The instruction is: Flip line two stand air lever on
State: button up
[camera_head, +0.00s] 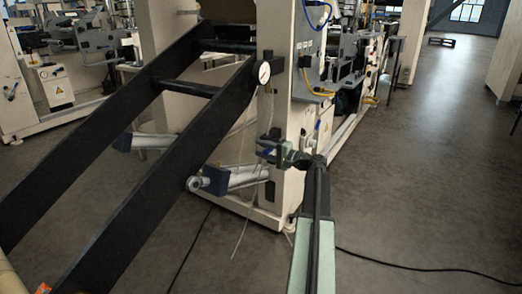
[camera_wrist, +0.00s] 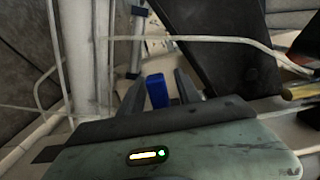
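A small blue lever (camera_wrist: 157,91) stands between the two dark fingers of my gripper (camera_wrist: 160,88) in the wrist view. A finger is on each side of it, with a narrow gap showing; I cannot tell if either touches. In the head view my gripper (camera_head: 274,148) is at the cream stand's front post, and a bit of the blue lever (camera_head: 267,153) shows at its fingertips. The fingers partly hide the lever's base and its valve.
A round pressure gauge (camera_head: 264,72) sits above on the stand (camera_head: 290,190). Black angled arms (camera_head: 150,215) slope down to the left. Silver cylinders (camera_head: 230,180) lie low beside the gripper. Thin hoses hang nearby. The floor (camera_head: 430,190) to the right is open, with a black cable.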

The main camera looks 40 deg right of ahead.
grip_shut()
dwell(1.4)
